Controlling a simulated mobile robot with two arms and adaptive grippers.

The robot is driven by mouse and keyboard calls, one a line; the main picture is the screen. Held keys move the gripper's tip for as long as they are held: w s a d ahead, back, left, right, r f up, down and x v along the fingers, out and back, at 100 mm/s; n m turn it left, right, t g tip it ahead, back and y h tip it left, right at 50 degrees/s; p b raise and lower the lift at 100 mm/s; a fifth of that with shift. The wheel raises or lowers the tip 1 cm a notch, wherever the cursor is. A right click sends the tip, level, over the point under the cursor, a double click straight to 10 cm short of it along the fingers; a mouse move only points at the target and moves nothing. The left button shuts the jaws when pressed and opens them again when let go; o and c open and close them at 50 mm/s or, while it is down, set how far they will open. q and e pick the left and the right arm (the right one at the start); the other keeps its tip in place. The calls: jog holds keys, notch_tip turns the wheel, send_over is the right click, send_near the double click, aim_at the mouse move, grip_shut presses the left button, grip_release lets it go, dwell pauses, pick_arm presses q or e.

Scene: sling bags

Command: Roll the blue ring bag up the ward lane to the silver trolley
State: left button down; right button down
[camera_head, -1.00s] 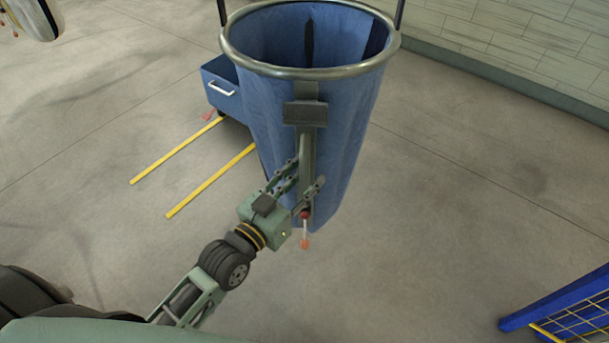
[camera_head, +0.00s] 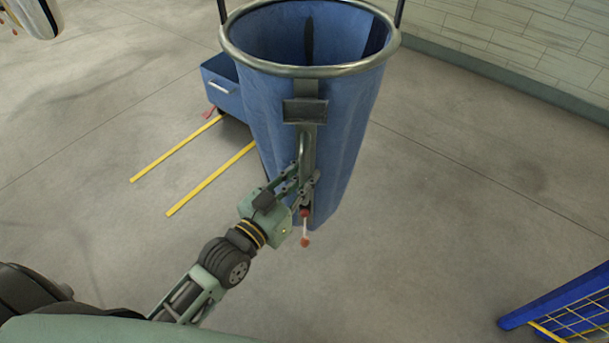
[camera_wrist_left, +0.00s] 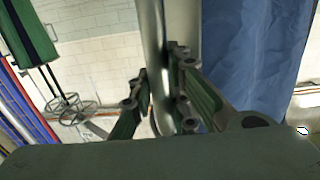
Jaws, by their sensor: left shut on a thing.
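The blue ring bag (camera_head: 340,140) stands upright on the floor at the upper middle of the head view, with a round metal ring (camera_head: 310,72) around its open top. A metal handle bar (camera_head: 307,150) runs down its front below a dark plate (camera_head: 305,111). My left gripper (camera_head: 303,183) is shut on the lower part of this bar. In the left wrist view the bar (camera_wrist_left: 155,50) passes between the fingers, with the blue cloth (camera_wrist_left: 255,50) to the right. I cannot make out a silver trolley. My right gripper is not in view.
A blue box with a white handle (camera_head: 222,87) is behind the bag to the left. Two yellow floor lines (camera_head: 212,180) lie left of the bag. A blue frame with yellow mesh (camera_head: 565,310) is at lower right. Pale wall (camera_head: 500,40) behind; floor at right is clear.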

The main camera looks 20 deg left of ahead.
pick_arm(q)
jog(key=shift+w+d+p, duration=0.2)
jog(key=shift+d+p, duration=0.05)
jog(key=shift+d, duration=0.35)
jog(key=shift+w+d+p, duration=0.15)
jog(key=shift+d+p, duration=0.05)
jog(key=shift+d, duration=0.4)
jog(key=c, duration=1.6)
grip_release()
jog(key=shift+c, duration=0.2)
jog(key=v, duration=1.2)
